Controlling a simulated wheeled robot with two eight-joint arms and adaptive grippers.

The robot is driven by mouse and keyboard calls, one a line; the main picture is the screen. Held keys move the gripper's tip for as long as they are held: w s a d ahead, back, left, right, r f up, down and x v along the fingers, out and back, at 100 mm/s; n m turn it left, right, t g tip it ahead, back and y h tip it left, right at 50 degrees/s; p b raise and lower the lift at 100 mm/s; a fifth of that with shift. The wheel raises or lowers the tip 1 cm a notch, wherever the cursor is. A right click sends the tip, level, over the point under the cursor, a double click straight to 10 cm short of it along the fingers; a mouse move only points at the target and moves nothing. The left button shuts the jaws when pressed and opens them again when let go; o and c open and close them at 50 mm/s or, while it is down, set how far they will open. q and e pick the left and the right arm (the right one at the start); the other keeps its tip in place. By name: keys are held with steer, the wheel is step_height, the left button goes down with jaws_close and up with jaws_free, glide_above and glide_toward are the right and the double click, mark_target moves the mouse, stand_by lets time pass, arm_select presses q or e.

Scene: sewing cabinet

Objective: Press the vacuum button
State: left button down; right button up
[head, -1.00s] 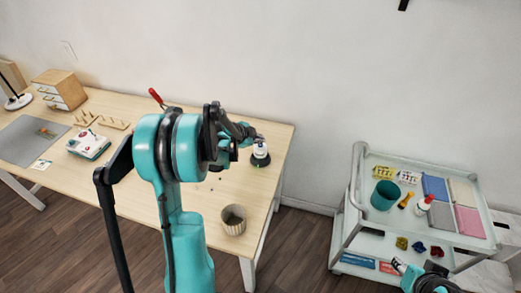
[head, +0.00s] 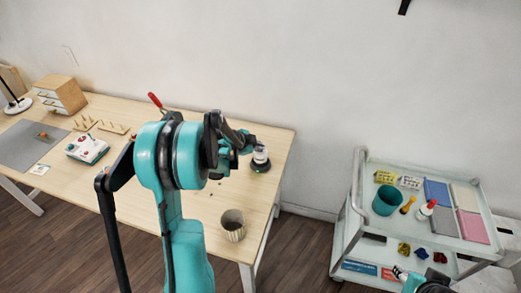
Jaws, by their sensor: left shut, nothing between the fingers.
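A small white upright device with a dark round base (head: 261,164) stands near the right end of the wooden table; I cannot make out a vacuum button on it. My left gripper (head: 252,147) is shut and empty, close to the device's top; whether they touch I cannot tell. My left arm hides the middle of the table. A white box with red parts (head: 88,149) sits on the left part of the table. My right gripper (head: 400,273) is at the bottom edge, in front of the cart, too small to read.
The wooden table (head: 190,250) also holds a ribbed cup (head: 233,225), a grey mat (head: 25,145), a wooden drawer box (head: 60,93) and a red-handled tool (head: 156,100). A white cart (head: 352,225) with a teal bin (head: 387,198) stands at the right.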

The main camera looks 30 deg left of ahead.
mark_target(260, 153)
arm_select(q)
steer(key=shift+f, duration=0.15)
stand_by(0.4)
steer(key=shift+f+b, duration=0.35)
steer(key=shift+b, duration=0.15)
steer(key=shift+r, duration=0.1)
steer(key=shift+r+p, duration=0.3)
steer(key=shift+r, duration=0.1)
step_height(260, 153, up, 6)
steer(key=p, duration=0.4)
stand_by(0.4)
